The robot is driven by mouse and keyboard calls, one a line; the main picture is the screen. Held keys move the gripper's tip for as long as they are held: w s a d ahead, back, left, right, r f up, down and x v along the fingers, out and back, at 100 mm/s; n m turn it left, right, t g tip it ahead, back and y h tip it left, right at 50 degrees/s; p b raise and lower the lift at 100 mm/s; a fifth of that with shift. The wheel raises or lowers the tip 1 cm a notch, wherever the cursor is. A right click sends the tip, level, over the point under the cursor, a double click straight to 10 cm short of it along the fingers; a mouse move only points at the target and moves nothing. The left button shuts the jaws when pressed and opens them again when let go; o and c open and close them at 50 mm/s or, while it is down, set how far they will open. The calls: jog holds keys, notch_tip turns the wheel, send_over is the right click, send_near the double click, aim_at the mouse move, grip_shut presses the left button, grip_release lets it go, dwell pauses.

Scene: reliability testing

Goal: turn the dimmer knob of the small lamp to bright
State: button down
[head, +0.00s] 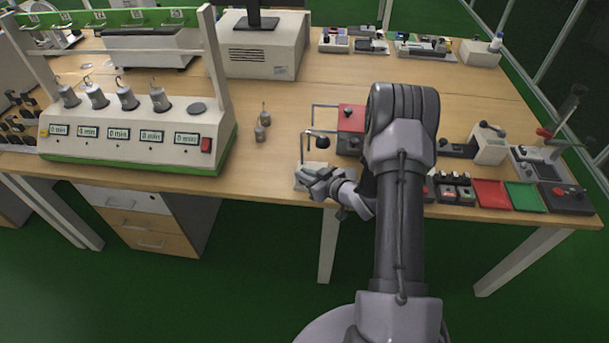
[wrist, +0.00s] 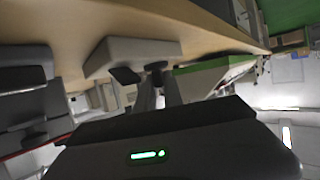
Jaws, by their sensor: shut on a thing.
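The small lamp has a pale block base (head: 312,167) at the table's front edge, a thin upright post and a small dark head (head: 322,142). My gripper (head: 314,181) is at the front of this base, with the arm reaching in from the right. In the wrist view the pale lamp base (wrist: 135,50) is tilted in the picture, and the dark fingertips of my gripper (wrist: 141,73) meet at its face. The gripper is shut on the dimmer knob, which is mostly hidden between the fingers. The knob's setting cannot be read.
A red-topped box (head: 351,118) stands just behind the lamp, near my arm. Red (head: 491,194) and green (head: 525,197) pads lie to the right. The wood between weights and lamp is clear.

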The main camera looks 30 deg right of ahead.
jog(key=n+g+y, duration=0.1)
jog(key=n+y, duration=0.2)
jog(key=n+g+y, duration=0.2)
jog(key=y, duration=0.1)
jog(key=shift+w+d+n+p, duration=0.1)
jog(key=shift+n+p, duration=0.3)
jog(key=shift+n+g+y, duration=0.3)
jog(key=shift+g, duration=0.1)
jog(key=c, duration=1.5)
grip_release()
jog(key=shift+o, duration=0.2)
jog(key=p+v, duration=0.5)
jog(key=v, duration=1.2)
jog(key=shift+s+r, duration=0.15)
jog(key=shift+s, duration=0.05)
jog(key=shift+w, duration=0.1)
